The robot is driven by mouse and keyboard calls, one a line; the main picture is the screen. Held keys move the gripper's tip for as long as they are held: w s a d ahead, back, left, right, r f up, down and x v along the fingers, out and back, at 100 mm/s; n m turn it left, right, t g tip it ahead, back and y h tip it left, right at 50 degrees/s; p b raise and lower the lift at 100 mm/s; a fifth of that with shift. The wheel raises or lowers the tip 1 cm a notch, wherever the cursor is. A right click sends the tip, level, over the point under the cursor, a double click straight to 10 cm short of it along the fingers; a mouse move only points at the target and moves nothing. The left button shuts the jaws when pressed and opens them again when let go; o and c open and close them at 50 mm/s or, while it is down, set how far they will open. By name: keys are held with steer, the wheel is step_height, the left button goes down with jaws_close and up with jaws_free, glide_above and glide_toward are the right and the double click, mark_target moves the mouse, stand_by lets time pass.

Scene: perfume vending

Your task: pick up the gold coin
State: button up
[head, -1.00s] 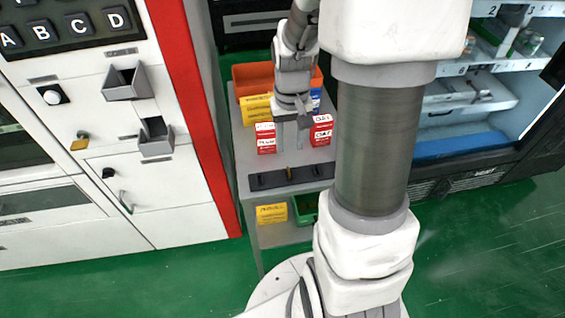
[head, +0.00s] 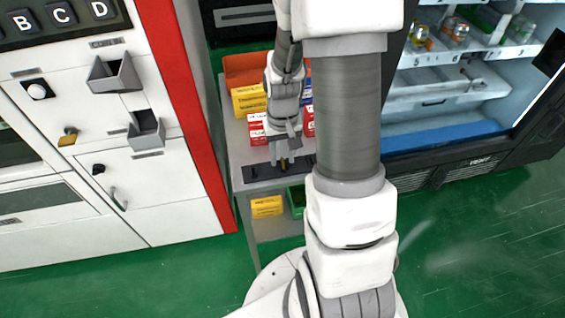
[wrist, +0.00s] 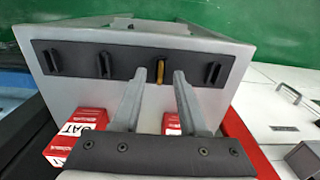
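The gold coin (wrist: 160,70) stands on edge in a slot of the black coin holder (wrist: 82,62), seen in the wrist view. The holder lies along the edge of a grey cart and also shows in the head view (head: 259,172). My gripper (wrist: 160,78) is open and empty, with its two fingertips to the left and right of the coin in the wrist view. In the head view my gripper (head: 283,156) is over the holder. I cannot tell how far above the coin the fingertips are.
Red and white boxes (wrist: 91,121) and yellow boxes (head: 248,100) stand on the cart behind the holder. An orange bin (head: 245,68) is at its back. The white vending panel (head: 180,187) is on the left, an open display fridge (head: 440,125) on the right.

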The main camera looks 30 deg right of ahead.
jaws_close()
stand_by(0.3)
